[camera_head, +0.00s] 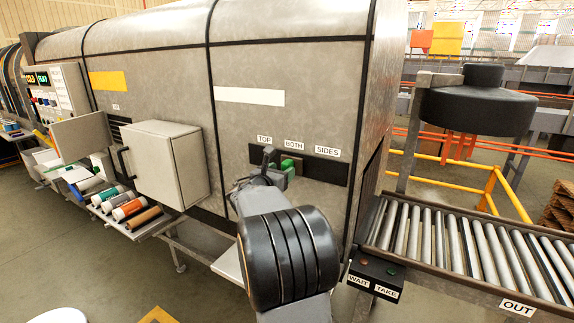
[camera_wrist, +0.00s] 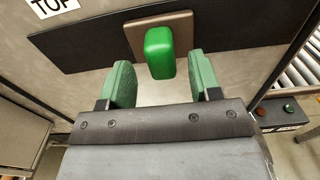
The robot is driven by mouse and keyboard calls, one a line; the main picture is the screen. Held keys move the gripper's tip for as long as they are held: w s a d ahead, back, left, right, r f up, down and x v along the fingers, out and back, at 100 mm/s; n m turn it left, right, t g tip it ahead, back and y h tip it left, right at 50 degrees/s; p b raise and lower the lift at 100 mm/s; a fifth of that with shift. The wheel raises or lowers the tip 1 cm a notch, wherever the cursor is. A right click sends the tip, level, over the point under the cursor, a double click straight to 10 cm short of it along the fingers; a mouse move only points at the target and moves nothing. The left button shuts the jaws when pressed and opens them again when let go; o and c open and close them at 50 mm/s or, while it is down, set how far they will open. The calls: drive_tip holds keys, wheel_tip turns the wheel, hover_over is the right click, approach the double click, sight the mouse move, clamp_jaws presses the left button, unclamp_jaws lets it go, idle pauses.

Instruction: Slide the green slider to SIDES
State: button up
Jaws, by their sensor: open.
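The green slider (camera_wrist: 159,50) is a rounded green knob on a tan plate (camera_wrist: 181,24), set in a dark strip (camera_wrist: 85,42) on the grey machine. In the head view green shows below the BOTH label (camera_head: 294,145), partly hidden by my gripper (camera_head: 270,168); I cannot fully separate slider from finger pad there. The SIDES label (camera_head: 327,151) is right of it, the TOP label (camera_head: 264,140) left. In the wrist view my gripper (camera_wrist: 162,80) is open, its green-padded fingers left and right of the knob with gaps on both sides. How deep the knob sits between them is unclear.
A roller conveyor (camera_head: 470,240) with an OUT label lies to the right. A small WAIT/TAKE button box (camera_head: 374,273) is below the strip. A grey cabinet (camera_head: 165,165) juts out at left. The strip right of the slider looks clear.

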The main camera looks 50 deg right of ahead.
sight(284, 169)
drive_tip(key=shift+p+x, duration=0.35)
drive_tip(key=shift+x, duration=1.5)
drive_tip(key=shift+c, duration=0.3)
drive_tip(key=shift+s, duration=0.1)
clamp_jaws()
